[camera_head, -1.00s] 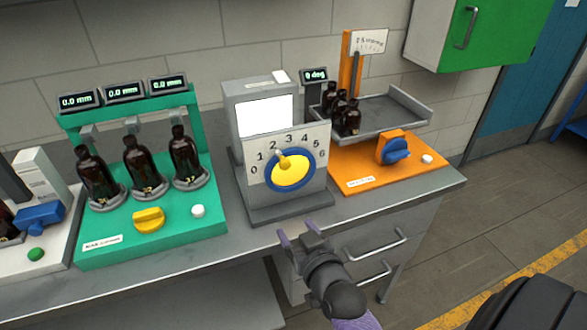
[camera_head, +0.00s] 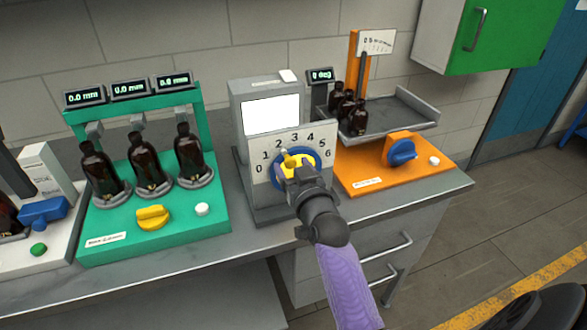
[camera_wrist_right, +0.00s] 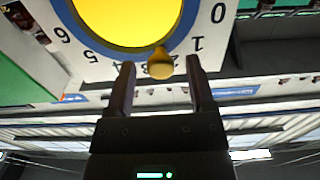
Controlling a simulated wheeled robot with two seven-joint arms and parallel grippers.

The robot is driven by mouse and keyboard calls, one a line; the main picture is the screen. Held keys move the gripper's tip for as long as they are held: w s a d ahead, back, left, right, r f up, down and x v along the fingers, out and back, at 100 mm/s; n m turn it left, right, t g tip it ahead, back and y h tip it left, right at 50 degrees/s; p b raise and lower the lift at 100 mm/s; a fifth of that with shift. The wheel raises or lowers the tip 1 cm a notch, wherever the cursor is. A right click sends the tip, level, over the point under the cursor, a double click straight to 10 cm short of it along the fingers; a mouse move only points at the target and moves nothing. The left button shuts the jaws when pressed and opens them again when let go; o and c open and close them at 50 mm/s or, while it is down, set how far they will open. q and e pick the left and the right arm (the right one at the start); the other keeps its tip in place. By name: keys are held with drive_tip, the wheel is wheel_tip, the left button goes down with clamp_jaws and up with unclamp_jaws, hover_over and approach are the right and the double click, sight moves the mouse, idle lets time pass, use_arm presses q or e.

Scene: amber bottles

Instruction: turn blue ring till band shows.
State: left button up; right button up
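The blue ring (camera_head: 318,157) surrounds a yellow disc (camera_head: 305,159) on a grey stand, under a white scale marked 0 to 6. A yellow knob on the disc's edge points near 2. My right gripper (camera_head: 292,170) is in front of the dial and hides its lower part. In the right wrist view, its two fingers are apart, with the small yellow knob (camera_wrist_right: 161,66) between and just beyond their tips; the blue ring (camera_wrist_right: 193,22) also shows there. The white screen (camera_head: 271,114) above the dial is blank, with no band visible. My left gripper is out of view.
At left, a green stand (camera_head: 110,240) holds brown bottles, with a yellow knob (camera_head: 153,217) in front. At right, an orange base (camera_head: 360,180) has a blue knob (camera_head: 402,152) and a grey tray (camera_head: 400,118) with bottles. The grey bench edge runs below.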

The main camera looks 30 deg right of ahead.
drive_tip(key=c, duration=0.7)
clamp_jaws()
drive_tip(key=m+p, duration=0.1)
drive_tip(key=d+r+m+p, duration=0.1)
drive_tip(key=m+p, duration=0.1)
drive_tip(key=shift+s+d, duration=0.2)
drive_tip(key=shift+d, duration=0.05)
drive_tip(key=shift+d+f+m, duration=0.2)
drive_tip(key=shift+d+m, duration=0.15)
drive_tip(key=shift+m, duration=0.65)
drive_tip(key=o, duration=0.8)
unclamp_jaws()
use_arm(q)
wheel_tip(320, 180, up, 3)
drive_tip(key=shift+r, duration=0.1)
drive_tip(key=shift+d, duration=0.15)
use_arm(e)
drive_tip(key=shift+s, duration=0.15)
